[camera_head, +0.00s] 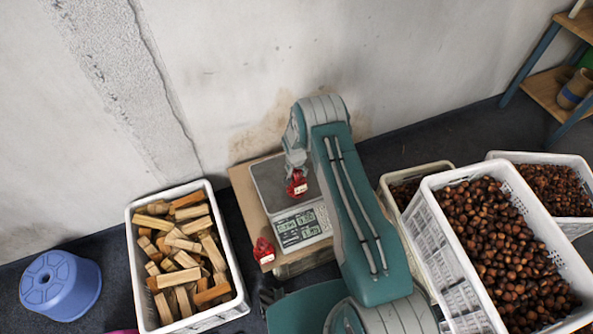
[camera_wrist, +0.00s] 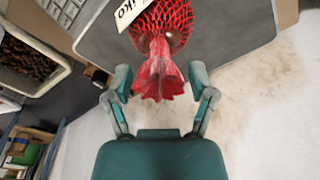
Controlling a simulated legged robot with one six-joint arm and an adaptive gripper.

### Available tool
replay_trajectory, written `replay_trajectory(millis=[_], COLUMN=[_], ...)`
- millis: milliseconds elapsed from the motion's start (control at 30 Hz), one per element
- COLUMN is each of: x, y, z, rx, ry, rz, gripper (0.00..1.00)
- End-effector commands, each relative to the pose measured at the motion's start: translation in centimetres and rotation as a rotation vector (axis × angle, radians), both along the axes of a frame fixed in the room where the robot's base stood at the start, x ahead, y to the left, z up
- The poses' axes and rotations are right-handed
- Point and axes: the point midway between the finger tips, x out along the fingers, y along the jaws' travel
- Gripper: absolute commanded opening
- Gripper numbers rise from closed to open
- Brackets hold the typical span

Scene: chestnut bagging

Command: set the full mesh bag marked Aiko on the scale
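A red mesh bag (camera_head: 297,185) of chestnuts stands on the scale's grey plate (camera_head: 264,182), just below my gripper (camera_head: 297,160). In the wrist view the red bag (camera_wrist: 160,30) shows its gathered neck and a white tag (camera_wrist: 130,12) reading "iko", with the start cut off. My gripper (camera_wrist: 160,82) is open, with its fingers on either side of the neck and gaps between. The scale's display panel (camera_head: 299,228) faces the front; its digits are too small to read.
Another red bag (camera_head: 263,250) stands at the front left corner of the wooden stand (camera_head: 242,190). A crate of wood blocks (camera_head: 133,250) is at left, with a blue stool (camera_head: 60,285) beyond. White chestnut crates (camera_head: 440,250) crowd the right. A wall stands behind.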

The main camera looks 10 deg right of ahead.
Motion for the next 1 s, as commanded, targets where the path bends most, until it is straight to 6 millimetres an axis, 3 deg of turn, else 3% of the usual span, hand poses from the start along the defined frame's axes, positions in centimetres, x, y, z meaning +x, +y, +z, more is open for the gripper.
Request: replay_trajectory(millis=[333, 467, 1000], x=[0.0, 0.0, -1.0], y=[0.0, 0.1, 0.6], z=[0.1, 1.1, 10.5], rx=[0.0, 0.0, 0.001], ry=[-0.001, -0.002, -0.003], rz=[0.0, 0.0, 0.0], gripper=[0.79, 0.79, 0.79])
